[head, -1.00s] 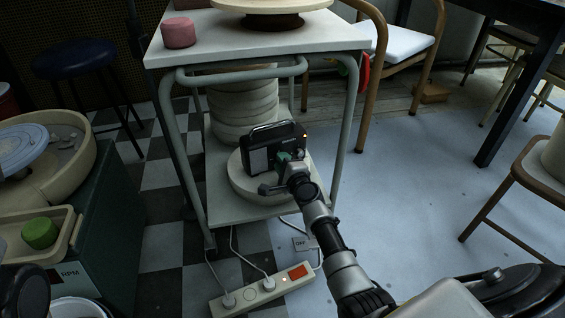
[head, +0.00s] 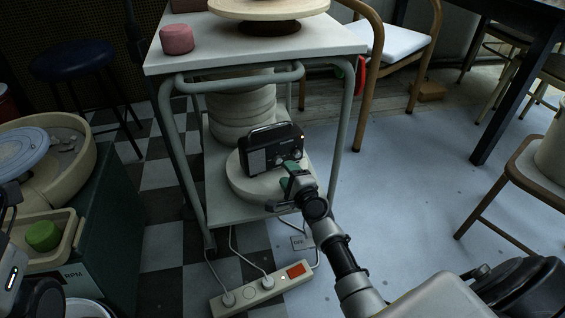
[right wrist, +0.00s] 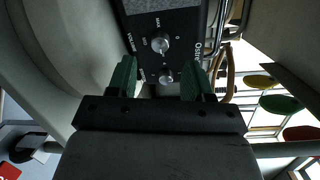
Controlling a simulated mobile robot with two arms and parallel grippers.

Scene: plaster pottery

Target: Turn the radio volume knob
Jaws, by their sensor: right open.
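The black radio (head: 272,150) stands upright on a round pale slab on the cart's lower shelf. A second, smaller silver knob (right wrist: 166,77) lies nearer my fingers. My right gripper (head: 291,172) is in front of the radio's right part, apart from the volume knob. Its green fingers (right wrist: 158,80) are open and empty, spread on either side of the small knob. Part of my left arm shows at the left edge; its fingers cannot be made out.
The cart's top (head: 270,50) overhangs the shelf, and its legs flank the radio. Stacked pale slabs (head: 243,112) stand behind it. A power strip (head: 262,285) with cords lies on the floor in front. A wooden chair (head: 405,45) stands right; open floor lies between.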

